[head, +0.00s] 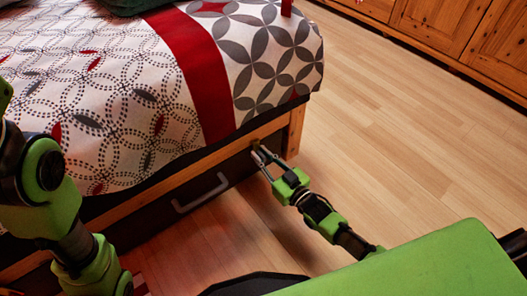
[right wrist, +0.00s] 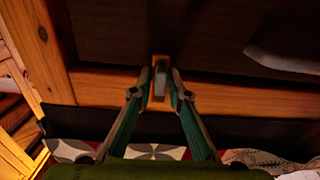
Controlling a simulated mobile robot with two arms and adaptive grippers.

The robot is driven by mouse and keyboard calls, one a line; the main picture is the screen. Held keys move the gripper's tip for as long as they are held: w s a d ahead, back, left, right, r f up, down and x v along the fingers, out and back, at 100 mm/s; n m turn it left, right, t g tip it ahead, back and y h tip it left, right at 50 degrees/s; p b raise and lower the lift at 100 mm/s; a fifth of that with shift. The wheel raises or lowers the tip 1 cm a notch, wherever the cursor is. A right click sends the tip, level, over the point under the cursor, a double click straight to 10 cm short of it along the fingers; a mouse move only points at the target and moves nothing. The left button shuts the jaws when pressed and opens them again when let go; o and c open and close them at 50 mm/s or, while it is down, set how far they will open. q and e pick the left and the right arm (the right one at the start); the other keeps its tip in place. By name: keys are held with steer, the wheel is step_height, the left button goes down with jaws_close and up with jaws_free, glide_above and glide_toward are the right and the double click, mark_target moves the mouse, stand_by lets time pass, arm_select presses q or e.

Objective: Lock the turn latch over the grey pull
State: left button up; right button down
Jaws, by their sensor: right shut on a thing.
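The grey pull (head: 201,193) is a bar handle on the dark drawer front (head: 236,170) under the bed. It also shows as a pale shape at the right of the right wrist view (right wrist: 285,60). The small turn latch (right wrist: 160,76) sits on the wooden rail (right wrist: 225,90) by the drawer's edge, away from the pull. It points across the rail, its end at the dark panel. My right gripper (head: 260,156) is at the bed's corner end of the drawer; in the right wrist view its fingers (right wrist: 160,92) close on the latch from both sides. My left gripper is out of view.
The bed with a patterned cover (head: 120,90) stands above the drawer. A wooden corner post (head: 295,130) is just beyond my right gripper. Open wood floor (head: 400,150) lies to the right, with a wooden cabinet (head: 440,30) at the back.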

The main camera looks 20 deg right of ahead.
stand_by(0.3)
steer(key=c, duration=2.1)
jaws_free()
steer(key=shift+a, duration=0.1)
steer(key=shift+c, duration=0.2)
steer(key=shift+s, duration=0.1)
steer(key=v, duration=1.2)
